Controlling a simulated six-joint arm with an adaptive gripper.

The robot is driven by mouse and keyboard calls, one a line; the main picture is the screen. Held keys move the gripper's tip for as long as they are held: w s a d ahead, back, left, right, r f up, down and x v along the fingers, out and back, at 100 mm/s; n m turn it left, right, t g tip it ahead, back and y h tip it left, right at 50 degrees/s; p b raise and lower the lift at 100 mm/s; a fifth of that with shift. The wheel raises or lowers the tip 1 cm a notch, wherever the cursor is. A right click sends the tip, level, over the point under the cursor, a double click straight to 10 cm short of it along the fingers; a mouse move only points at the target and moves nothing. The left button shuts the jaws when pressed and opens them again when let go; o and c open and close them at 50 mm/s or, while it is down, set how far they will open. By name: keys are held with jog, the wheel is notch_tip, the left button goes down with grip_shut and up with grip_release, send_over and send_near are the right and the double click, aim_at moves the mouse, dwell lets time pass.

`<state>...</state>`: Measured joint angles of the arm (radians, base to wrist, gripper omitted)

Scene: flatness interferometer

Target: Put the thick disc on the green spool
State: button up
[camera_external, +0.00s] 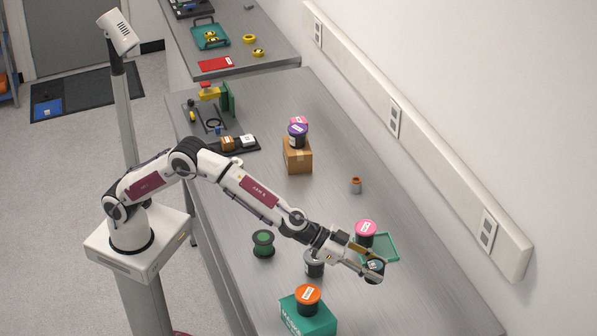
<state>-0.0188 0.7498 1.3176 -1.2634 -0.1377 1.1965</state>
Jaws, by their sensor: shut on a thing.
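The green spool (263,243) stands on the grey bench, left of my gripper and apart from it. My gripper (372,264) is at the lower right, shut on a small dark round piece with a pale bluish top (376,267), which looks like the thick disc. The fingers hide part of it. It is held beside the near edge of a green tray (392,247); its height above the bench is hard to tell.
A pink-topped dark jar (366,231) stands by the tray, close behind my gripper. A grey-topped jar (313,264) is between my gripper and the spool. An orange-topped jar (307,296) sits on a teal box (318,319).

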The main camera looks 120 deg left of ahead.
jog(key=shift+s+d+r, duration=0.1)
jog(key=shift+d+r, duration=0.4)
jog(key=shift+r, duration=0.25)
jog(key=s+d+r+n+y, duration=0.2)
jog(key=s+d+r, duration=0.3)
jog(key=s+r, duration=0.45)
jog(key=s+a+f+n+g+y, duration=0.2)
jog(key=s+a+n, duration=0.1)
jog(key=s, duration=0.7)
jog(key=s+a+f+n+g+y, duration=0.2)
jog(key=s+a, duration=0.4)
jog(key=s, duration=0.4)
jog(key=s+a+f+n+g+y, duration=0.3)
jog(key=s+a+n, duration=0.1)
jog(key=s, duration=0.6)
jog(key=shift+a+f+y, duration=0.15)
jog(key=shift+a+y, duration=0.15)
jog(key=shift+a, duration=0.4)
jog(key=shift+f, duration=0.1)
jog(key=shift+f, duration=3.05)
jog(key=shift+f, duration=0.1)
